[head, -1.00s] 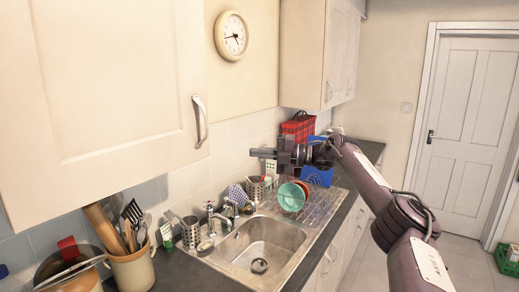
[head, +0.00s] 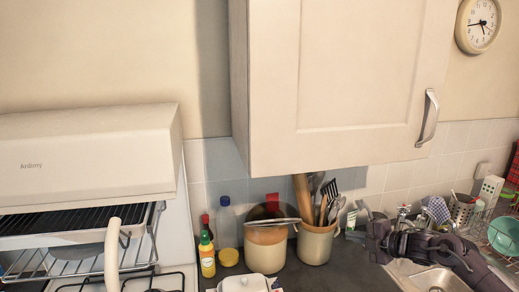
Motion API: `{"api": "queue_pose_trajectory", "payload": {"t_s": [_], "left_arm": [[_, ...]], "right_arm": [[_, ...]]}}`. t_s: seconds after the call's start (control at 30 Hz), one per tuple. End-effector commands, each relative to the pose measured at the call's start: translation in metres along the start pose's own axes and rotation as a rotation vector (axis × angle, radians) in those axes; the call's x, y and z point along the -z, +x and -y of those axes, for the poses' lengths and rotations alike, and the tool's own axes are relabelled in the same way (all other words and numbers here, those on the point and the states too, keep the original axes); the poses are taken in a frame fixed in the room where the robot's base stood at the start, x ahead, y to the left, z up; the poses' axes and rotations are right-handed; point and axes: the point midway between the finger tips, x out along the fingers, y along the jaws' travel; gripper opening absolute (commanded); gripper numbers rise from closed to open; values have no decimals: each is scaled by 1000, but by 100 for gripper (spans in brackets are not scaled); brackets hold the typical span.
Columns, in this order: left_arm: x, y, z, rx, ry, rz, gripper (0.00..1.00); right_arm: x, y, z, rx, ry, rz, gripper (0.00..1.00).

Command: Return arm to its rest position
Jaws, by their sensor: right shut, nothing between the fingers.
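My right arm comes in from the lower right corner in the head view. Its dark gripper (head: 377,240) is over the counter by the near side of the sink, shut and empty. The fingertips are small and partly merge with the dark wrist. My left gripper is not in view.
A cream wall cupboard (head: 345,80) hangs above the counter. A utensil crock (head: 315,244), a brown and cream jar (head: 265,247) and a yellow bottle (head: 207,258) stand left of the gripper. The sink (head: 440,280) lies below my arm. A cooker (head: 85,155) is at left.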

Motion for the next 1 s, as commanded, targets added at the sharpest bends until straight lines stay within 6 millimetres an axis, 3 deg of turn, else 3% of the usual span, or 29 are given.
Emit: {"api": "queue_pose_trajectory", "payload": {"t_s": [0.03, 0.17, 0.27, 0.37, 0.5, 0.6, 1.0], "left_arm": [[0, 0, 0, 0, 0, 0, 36], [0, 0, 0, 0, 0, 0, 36], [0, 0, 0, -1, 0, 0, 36], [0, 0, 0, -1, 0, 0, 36], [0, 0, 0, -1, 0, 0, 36], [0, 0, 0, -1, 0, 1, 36], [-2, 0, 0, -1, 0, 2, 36]], "right_arm": [[34, 23, 24, 20, 41, -6, 0], [109, 57, 70, 45, 188, 52, 0], [154, 62, 95, 57, 329, 118, 0], [190, 52, 117, 71, 494, 198, 0], [228, 15, 147, 107, 785, 359, 0], [242, -22, 168, 144, 988, 489, 0], [268, -133, 221, 271, 1454, 839, 0]]}}
